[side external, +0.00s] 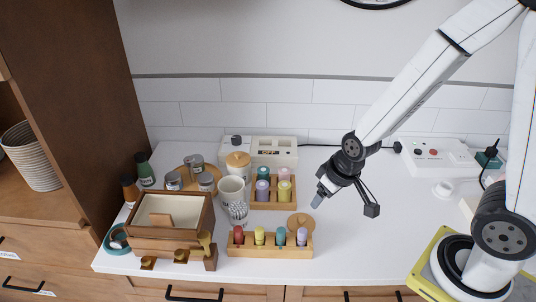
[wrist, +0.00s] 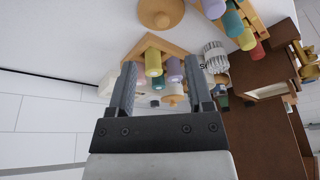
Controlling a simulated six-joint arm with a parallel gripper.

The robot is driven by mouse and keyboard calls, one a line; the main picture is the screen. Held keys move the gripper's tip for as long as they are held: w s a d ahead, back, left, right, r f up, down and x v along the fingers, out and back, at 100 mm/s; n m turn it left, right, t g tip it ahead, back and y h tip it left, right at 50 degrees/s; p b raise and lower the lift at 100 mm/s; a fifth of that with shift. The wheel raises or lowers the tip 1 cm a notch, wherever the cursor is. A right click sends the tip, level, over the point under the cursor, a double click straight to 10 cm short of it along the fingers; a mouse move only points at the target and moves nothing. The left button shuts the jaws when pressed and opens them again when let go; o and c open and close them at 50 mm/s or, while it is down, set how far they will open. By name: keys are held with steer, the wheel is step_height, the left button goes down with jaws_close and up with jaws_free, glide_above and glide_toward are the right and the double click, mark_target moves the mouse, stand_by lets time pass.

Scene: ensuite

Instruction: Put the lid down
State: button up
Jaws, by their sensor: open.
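A round wooden lid (side external: 301,221) with a small knob lies on the white counter, just behind the front rack of bottles. An open jar of cotton swabs (side external: 238,212) stands left of the lid.
A front rack (side external: 270,250) and a rear rack (side external: 272,203) hold several coloured bottles. A white cup (side external: 231,186), a wooden-lidded canister (side external: 238,162) and a wooden box (side external: 172,222) stand further left. The counter right of my gripper is mostly clear.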

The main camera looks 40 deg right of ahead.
steer(key=shift+g, duration=0.5)
steer(key=shift+s+d+r, duration=0.45)
steer(key=shift+s+r, duration=0.25)
steer(key=shift+r, duration=0.15)
steer(key=shift+s+d+r, duration=0.45)
steer(key=shift+s+r, duration=0.25)
steer(key=shift+r, duration=0.15)
